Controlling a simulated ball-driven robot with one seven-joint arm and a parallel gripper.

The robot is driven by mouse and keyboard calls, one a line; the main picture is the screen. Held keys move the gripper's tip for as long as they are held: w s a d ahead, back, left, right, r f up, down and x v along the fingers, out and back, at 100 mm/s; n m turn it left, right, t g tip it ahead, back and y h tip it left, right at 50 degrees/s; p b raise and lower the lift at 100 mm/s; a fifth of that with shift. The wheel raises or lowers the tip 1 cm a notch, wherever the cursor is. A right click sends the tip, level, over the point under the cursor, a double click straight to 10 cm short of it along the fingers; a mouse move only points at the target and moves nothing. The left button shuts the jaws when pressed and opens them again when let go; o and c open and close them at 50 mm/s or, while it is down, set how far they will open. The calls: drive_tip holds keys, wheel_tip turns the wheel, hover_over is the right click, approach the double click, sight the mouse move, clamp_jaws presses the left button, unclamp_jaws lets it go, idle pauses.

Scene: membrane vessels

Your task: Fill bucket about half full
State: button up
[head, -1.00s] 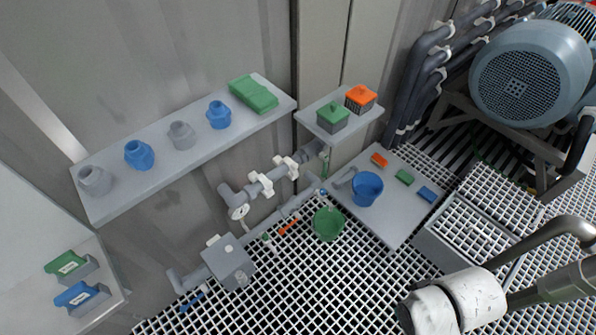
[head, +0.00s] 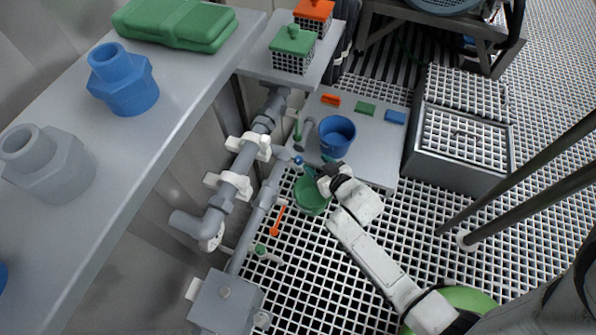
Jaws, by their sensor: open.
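A green bucket (head: 311,203) stands on the white floor grating, partly hidden by my gripper. A blue bucket (head: 338,140) stands on the grey platform just behind it. My gripper (head: 322,177) is open at the end of my white arm, over the green bucket's upper right side; whether it touches the rim is too small to tell. A grey pipe (head: 268,190) with a small blue valve part (head: 298,160) lies just left of and above the green bucket. The liquid level in either bucket cannot be made out.
A grey shelf (head: 150,190) with fittings juts out at the left. A grey box (head: 222,303) stands at the front. An orange tool (head: 277,220) lies on the grating. A grating-topped block (head: 462,140) stands right.

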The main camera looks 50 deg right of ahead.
sight(302, 163)
wheel_tip(302, 163, down, 10)
drive_tip(key=f+t+b, duration=0.1)
drive_tip(key=t+b, duration=0.4)
drive_tip(key=b, duration=0.4)
drive_tip(key=shift+t, duration=0.3)
drive_tip(key=b+x, duration=0.1)
drive_tip(key=x, duration=0.2)
drive_tip(key=b+x, duration=0.1)
drive_tip(key=x, duration=0.3)
drive_tip(key=b+x, duration=0.1)
drive_tip(key=x, duration=0.2)
drive_tip(key=shift+w+d+r+b, duration=0.2)
drive_tip(key=shift+d+r+b, duration=0.1)
drive_tip(key=shift+b, duration=0.1)
drive_tip(key=c, duration=0.9)
